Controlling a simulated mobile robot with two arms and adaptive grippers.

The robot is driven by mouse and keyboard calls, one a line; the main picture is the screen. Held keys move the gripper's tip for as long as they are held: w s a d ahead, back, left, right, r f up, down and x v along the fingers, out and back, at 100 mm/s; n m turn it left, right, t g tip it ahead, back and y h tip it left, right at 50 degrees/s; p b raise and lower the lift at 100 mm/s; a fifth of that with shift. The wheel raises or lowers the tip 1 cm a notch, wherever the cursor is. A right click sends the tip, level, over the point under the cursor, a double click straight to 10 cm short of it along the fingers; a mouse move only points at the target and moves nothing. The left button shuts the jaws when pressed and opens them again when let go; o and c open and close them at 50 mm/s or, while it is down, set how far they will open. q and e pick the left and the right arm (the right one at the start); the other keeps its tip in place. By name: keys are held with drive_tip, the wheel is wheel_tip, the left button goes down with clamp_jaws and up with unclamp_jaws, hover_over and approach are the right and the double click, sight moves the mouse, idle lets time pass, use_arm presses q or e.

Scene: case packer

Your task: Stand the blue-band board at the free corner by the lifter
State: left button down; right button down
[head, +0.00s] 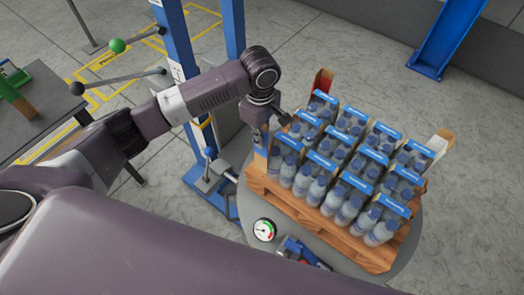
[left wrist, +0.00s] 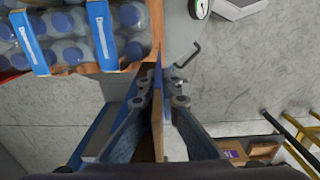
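My left gripper (head: 264,118) points down at the near-left corner of the loaded pallet (head: 340,245), beside the blue lifter post (head: 178,70). It is shut on the blue-band board (head: 261,158), which stands about upright against the corner bottle pack. In the left wrist view the fingers of the left gripper (left wrist: 167,92) close on both sides of the board (left wrist: 158,125), seen nearly edge-on with brown and blue faces. The pallet corner touches or almost touches the board there; I cannot tell whether its foot rests on anything. My right gripper is not in view.
Shrink-wrapped bottle packs (head: 345,170) fill the pallet on a round grey turntable (head: 405,262). A red-topped board (head: 322,82) and a pale-topped board (head: 440,142) stand at other corners. A green-banded board (head: 14,98) lies on the left table (head: 45,125). A gauge (head: 263,230) sits in front.

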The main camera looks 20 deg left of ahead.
sight(261, 154)
use_arm(q)
wheel_tip(261, 154, down, 7)
drive_tip(key=shift+f+p, duration=0.15)
drive_tip(key=shift+p, duration=0.15)
drive_tip(key=shift+s, duration=0.1)
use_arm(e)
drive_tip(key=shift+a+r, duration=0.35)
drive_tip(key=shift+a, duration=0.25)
use_arm(q)
drive_tip(key=shift+f, duration=0.15)
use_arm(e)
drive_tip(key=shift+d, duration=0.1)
use_arm(q)
drive_tip(key=shift+f, duration=0.1)
drive_tip(key=c, duration=2.4)
unclamp_jaws()
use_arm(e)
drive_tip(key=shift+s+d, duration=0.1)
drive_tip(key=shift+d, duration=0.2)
use_arm(q)
drive_tip(key=shift+f, duration=0.1)
